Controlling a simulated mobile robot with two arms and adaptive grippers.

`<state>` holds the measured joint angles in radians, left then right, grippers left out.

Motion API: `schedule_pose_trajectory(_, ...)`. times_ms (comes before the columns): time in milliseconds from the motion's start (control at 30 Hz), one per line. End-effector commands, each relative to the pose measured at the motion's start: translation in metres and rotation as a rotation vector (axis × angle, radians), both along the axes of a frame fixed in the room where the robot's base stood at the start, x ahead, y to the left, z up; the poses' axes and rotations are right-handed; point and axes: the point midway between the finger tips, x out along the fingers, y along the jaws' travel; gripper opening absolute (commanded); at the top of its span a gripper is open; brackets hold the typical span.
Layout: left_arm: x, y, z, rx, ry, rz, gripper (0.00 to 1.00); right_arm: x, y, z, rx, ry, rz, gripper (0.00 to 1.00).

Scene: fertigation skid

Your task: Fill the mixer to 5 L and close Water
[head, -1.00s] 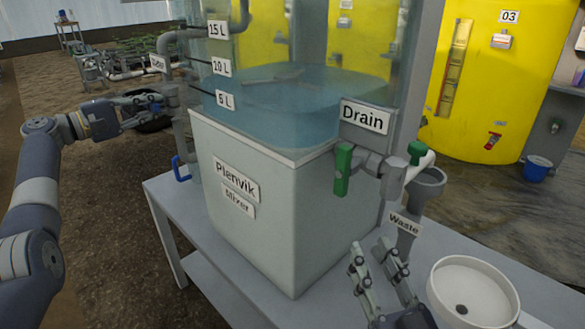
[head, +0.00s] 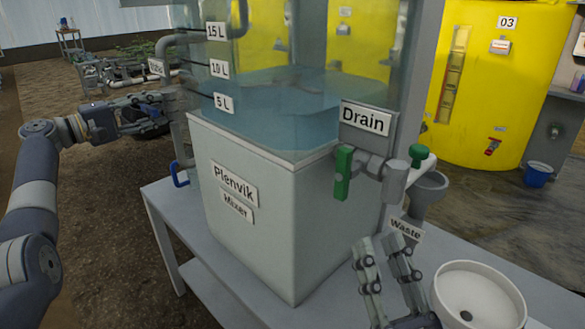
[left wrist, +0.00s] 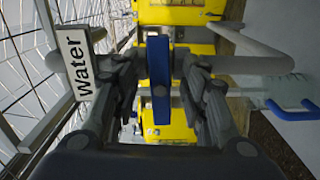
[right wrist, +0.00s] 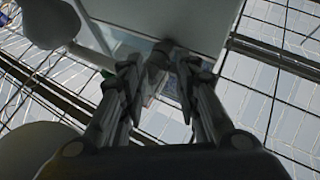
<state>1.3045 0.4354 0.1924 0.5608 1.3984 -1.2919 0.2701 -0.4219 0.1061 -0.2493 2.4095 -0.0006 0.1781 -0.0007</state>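The clear mixer tank (head: 245,120) holds bluish water. Its surface looks near the 5 L mark (head: 223,103), but the exact level is hard to read. My left gripper (head: 165,106) is at the pipework left of the tank, below the Water sign (head: 156,67). In the left wrist view, the Water sign (left wrist: 77,65) is beside the blue valve handle (left wrist: 159,80), seen edge-on between my open left fingers (left wrist: 159,65). A small gap seems to show on each side.
A white basin (head: 445,300) stands at the bench's right. Another blue handle (head: 180,174) sits low left. A yellow tank (head: 480,90) stands behind.

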Motion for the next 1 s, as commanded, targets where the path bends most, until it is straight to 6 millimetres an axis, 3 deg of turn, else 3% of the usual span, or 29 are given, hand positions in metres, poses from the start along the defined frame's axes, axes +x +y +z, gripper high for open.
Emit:
schedule_pose_trajectory(700, -0.046, 0.046, -0.002, 0.001, 0.002, 0.001, 0.40, -0.003, -0.001, 0.004, 0.006, -0.024, -0.002, 0.30)
schedule_pose_trajectory(1000, -0.050, 0.049, -0.001, 0.000, 0.001, -0.002, 0.40, -0.002, -0.001, 0.004, 0.005, -0.019, -0.002, 0.30)
